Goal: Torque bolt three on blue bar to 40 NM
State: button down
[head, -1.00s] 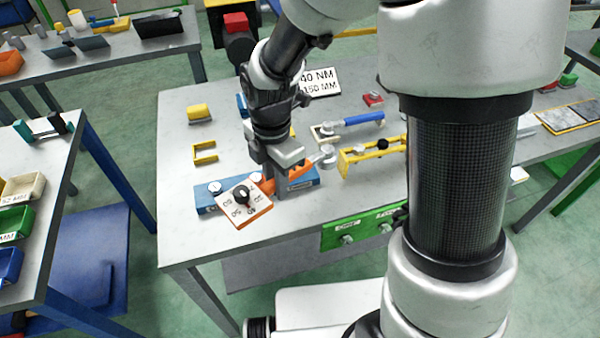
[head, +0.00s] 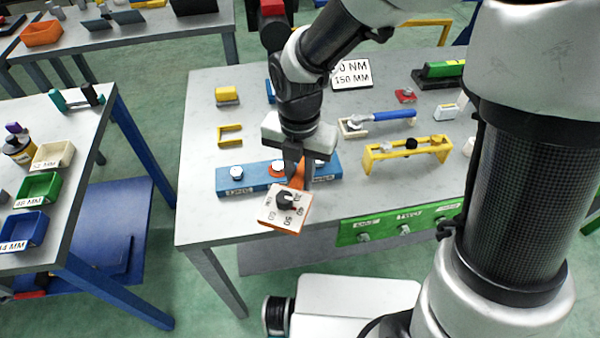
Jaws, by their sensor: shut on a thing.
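My gripper (head: 300,172) is shut on an orange tool (head: 298,176) above the front of the blue bar (head: 225,186). A square pale dial plate with an orange rim (head: 270,213) shows at the tool's near end, with a dark knob and printed numbers. I cannot tell which number the knob points to. The blue bar lies on the grey table with one bolt (head: 236,170) at its left end and another (head: 277,168) near its middle. The bar's right part is largely hidden by my gripper, so a third bolt there cannot be made out. The tool's far end is hidden.
A green panel (head: 350,233) with labelled knobs is on the table's front edge. A sign (head: 352,73) reading NM and 150 MM stands behind, partly covered.

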jog(key=shift+f+b, duration=1.95)
jog(key=shift+f, duration=1.25)
jog(key=shift+p, duration=0.65)
jog(key=shift+f+b, duration=0.45)
jog(key=shift+f, duration=0.35)
dwell(0.4)
jog(key=c, duration=2.4)
grip_release()
grip_shut()
jog(key=shift+w+a, duration=0.1)
